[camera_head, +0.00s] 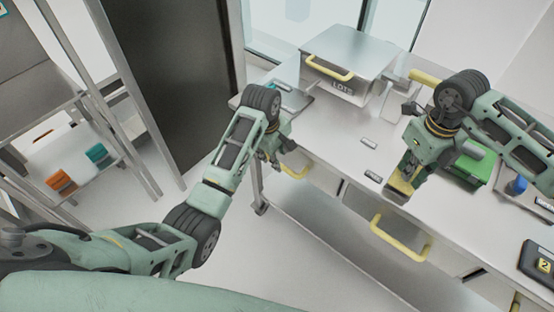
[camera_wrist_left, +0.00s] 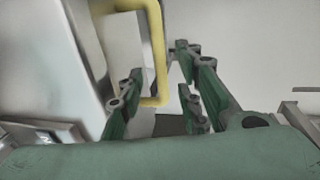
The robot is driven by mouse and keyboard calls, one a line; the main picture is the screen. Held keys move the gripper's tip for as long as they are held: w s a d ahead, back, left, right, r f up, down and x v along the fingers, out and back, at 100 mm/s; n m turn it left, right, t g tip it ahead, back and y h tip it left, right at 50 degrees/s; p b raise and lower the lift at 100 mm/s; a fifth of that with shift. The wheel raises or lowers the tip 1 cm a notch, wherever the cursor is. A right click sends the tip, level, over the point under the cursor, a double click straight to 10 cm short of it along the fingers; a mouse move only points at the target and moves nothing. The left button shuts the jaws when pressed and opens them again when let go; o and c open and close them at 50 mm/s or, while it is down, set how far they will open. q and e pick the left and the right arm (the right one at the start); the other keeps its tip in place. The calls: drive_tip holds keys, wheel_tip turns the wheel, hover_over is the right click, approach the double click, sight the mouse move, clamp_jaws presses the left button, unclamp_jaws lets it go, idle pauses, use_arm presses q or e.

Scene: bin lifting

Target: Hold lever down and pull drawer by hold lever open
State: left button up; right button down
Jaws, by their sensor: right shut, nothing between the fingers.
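A yellow drawer handle (camera_head: 295,172) sticks out below the bench's front edge at its left end. My left gripper (camera_head: 270,157) is right beside it. In the left wrist view the left gripper (camera_wrist_left: 160,98) is open, and a yellow handle (camera_wrist_left: 158,50) shows between its fingers; I cannot tell whether they touch. A second drawer (camera_head: 368,205) has a yellow handle (camera_head: 400,238) lower at the front and appears closed. My right gripper (camera_head: 398,192) is shut and empty, pointing down near the bench's front edge above that drawer. Two small grey pieces (camera_head: 368,143) (camera_head: 373,177) lie on the bench; I cannot tell if either is the lever.
A grey bin (camera_head: 347,50) with a yellow handle stands at the bench's back left. A green box (camera_head: 467,168), a blue item (camera_head: 517,186) and a black device (camera_head: 540,262) are at the right. A shelf rack (camera_head: 75,150) stands left. The bench middle (camera_head: 335,120) is mostly clear.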

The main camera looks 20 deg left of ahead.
use_arm(q)
drive_tip(key=shift+w+d+f, duration=0.1)
drive_tip(key=shift+w+f, duration=0.1)
drive_tip(key=shift+f, duration=0.75)
drive_tip(key=shift+w+d+f, duration=0.1)
drive_tip(key=shift+w+f, duration=0.05)
drive_tip(key=shift+f, duration=0.75)
drive_tip(key=shift+c, duration=0.5)
clamp_jaws()
